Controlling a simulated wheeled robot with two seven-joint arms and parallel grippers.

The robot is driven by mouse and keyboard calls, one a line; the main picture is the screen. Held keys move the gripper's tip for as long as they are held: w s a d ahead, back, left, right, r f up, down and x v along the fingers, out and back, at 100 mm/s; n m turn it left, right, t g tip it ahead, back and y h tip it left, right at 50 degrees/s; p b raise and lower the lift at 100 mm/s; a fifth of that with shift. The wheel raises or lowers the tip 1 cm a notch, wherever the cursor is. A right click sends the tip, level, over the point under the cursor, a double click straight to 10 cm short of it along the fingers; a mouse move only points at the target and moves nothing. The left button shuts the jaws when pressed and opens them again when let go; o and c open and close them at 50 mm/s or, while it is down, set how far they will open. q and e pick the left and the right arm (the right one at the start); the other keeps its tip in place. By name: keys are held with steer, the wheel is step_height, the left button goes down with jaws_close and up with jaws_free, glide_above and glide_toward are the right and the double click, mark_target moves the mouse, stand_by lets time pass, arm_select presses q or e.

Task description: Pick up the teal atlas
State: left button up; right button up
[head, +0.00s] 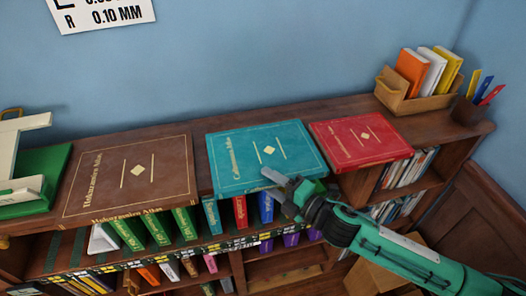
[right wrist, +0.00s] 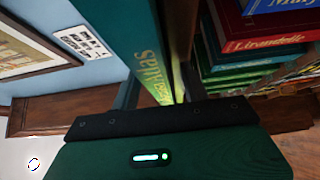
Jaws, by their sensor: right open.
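The teal atlas (head: 262,151) lies flat on top of the wood bookcase, its front edge near the shelf's front. My right gripper (head: 278,182) is open at the atlas's front edge, towards its right. One finger shows over the cover; the other is hidden in the head view. In the right wrist view the atlas's teal edge with gold lettering (right wrist: 152,72) stands between the open fingers. I cannot tell whether either finger touches it. My left gripper is not in view.
A brown atlas (head: 128,180) lies left of the teal one and a red atlas (head: 360,141) lies close on its right. A wooden book box (head: 413,103) and a pen cup (head: 468,110) stand at the back right. Books (head: 240,211) fill the shelf below.

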jaws_close()
steer(key=shift+r, duration=0.1)
steer(key=shift+r, duration=0.15)
